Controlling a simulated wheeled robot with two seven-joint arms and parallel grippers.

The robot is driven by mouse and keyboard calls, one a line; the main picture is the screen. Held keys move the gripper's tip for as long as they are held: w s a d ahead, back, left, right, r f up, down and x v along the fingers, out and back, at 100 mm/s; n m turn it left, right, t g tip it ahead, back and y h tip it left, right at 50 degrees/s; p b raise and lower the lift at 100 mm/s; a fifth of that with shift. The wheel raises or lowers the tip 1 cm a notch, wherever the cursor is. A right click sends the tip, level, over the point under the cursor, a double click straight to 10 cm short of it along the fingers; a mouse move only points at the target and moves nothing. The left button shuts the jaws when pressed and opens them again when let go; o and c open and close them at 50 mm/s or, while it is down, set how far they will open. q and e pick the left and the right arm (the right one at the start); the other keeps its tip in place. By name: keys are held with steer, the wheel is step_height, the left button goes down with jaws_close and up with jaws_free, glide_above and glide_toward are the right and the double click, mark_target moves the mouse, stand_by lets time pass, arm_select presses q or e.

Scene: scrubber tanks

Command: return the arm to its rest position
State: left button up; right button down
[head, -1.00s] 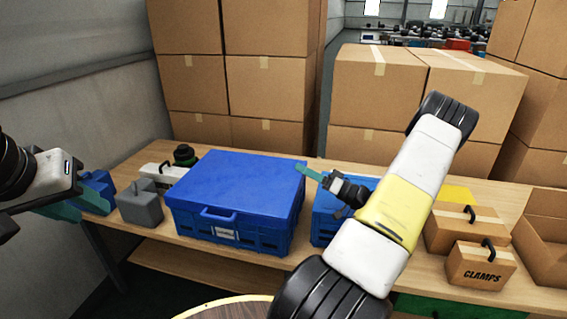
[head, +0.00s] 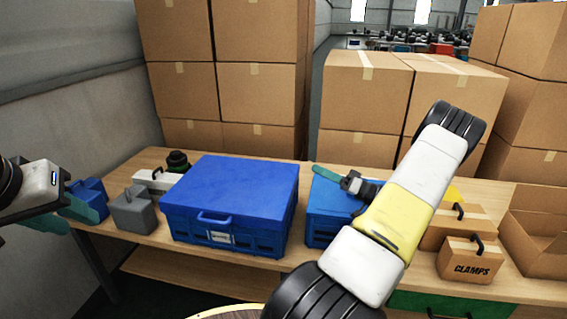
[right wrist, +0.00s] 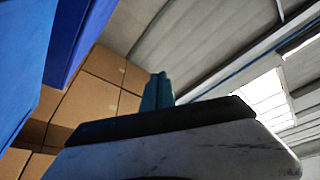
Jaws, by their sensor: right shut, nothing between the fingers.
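My right arm crosses the right half of the head view, over the workbench. The same fingers show in the right wrist view (right wrist: 157,91), pointing up towards the ceiling and touching nothing. My left gripper (head: 68,214) is at the left edge of the head view, its teal fingers apart, with nothing seen between them. It is near a small blue block (head: 86,190), which it partly hides.
A large closed blue case (head: 232,190) stands mid-bench (head: 150,235). A grey weight (head: 132,212) is to its left. Cardboard boxes, one marked CLAMPS (head: 470,260), and an open carton (head: 535,250) are at the right. Tall carton stacks (head: 260,92) stand behind. Blue surfaces are close in the right wrist view.

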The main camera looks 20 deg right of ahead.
steer(key=s+a+r+n+g+h, duration=0.1)
steer(key=s+a+r+g, duration=0.15)
steer(key=a+g, duration=0.4)
steer(key=s+a+r+n+g+h, duration=0.1)
steer(key=a+r+g, duration=0.25)
steer(key=a, duration=0.55)
steer(key=s+a+r+n+g+h, duration=0.1)
steer(key=s+a+r+g, duration=0.2)
steer(key=a, duration=0.5)
steer(key=s+a+r+m+t+h, duration=0.1)
steer(key=s+a+r+h, duration=0.2)
steer(key=s, duration=0.3)
steer(key=s+a+r+m+t+h, duration=0.2)
steer(key=s+r+h, duration=0.3)
steer(key=s, duration=0.2)
steer(key=shift+s+a+t+h, duration=0.15)
steer(key=shift+a+t+h, duration=0.15)
steer(key=shift+a+h, duration=0.1)
